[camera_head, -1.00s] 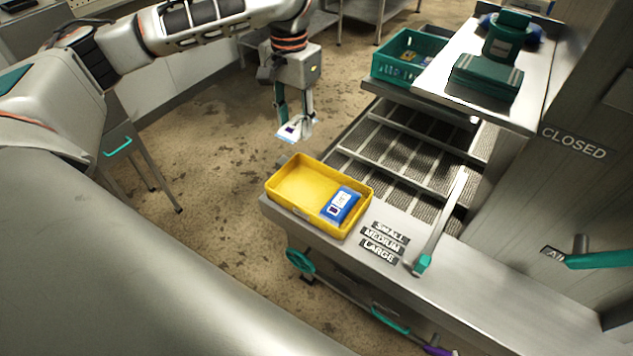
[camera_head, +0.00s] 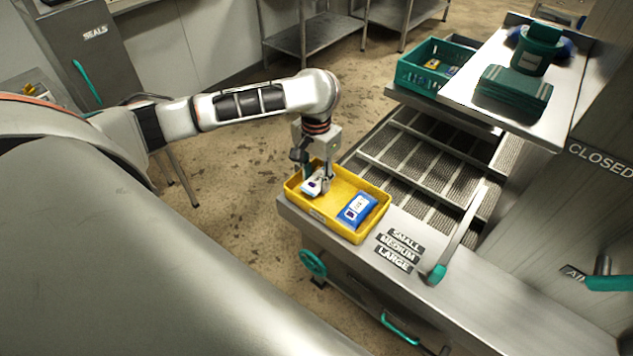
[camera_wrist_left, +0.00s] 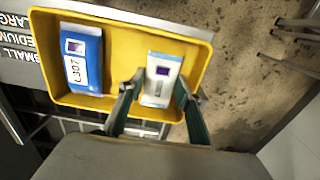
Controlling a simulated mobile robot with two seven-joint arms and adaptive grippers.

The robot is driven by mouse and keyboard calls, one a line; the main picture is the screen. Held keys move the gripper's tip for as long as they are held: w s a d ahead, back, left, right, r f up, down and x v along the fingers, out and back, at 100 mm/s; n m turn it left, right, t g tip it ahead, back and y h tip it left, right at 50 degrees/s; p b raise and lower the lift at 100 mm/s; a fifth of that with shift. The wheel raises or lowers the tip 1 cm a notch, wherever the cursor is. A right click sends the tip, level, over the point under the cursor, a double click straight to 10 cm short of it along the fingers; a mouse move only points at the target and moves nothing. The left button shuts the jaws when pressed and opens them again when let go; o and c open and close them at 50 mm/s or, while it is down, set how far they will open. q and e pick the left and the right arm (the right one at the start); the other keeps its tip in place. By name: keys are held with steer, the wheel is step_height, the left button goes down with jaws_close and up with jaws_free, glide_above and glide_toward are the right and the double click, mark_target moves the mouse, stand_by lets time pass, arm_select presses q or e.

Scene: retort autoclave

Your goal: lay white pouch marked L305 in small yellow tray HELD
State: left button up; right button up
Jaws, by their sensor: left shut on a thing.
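The small yellow tray (camera_head: 312,207) stands on the steel ledge, and it fills much of the left wrist view (camera_wrist_left: 120,22). A blue pouch (camera_head: 357,209) lies in its right part; in the left wrist view the blue pouch (camera_wrist_left: 82,62) reads L307. My left gripper (camera_head: 318,188) is shut on a white pouch (camera_head: 313,186) at the left part of the tray. The white pouch (camera_wrist_left: 161,78) shows between the fingers in the left wrist view; its printed mark is not readable. I cannot tell whether it touches the tray floor. My right gripper is not in view.
Labels SMALL, MEDIUM and LARGE (camera_head: 399,249) are on the ledge right of the tray. A green crate (camera_head: 420,78) with pouches stands behind, beside a shelf with a green canister (camera_head: 537,50). Mesh racks (camera_head: 425,150) lie behind the tray.

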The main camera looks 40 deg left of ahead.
mark_target(316, 180)
arm_select(q)
step_height(316, 180, down, 2)
steer(key=shift+f, duration=0.1)
steer(key=o, duration=0.8)
step_height(316, 180, up, 12)
stand_by(0.4)
stand_by(0.5)
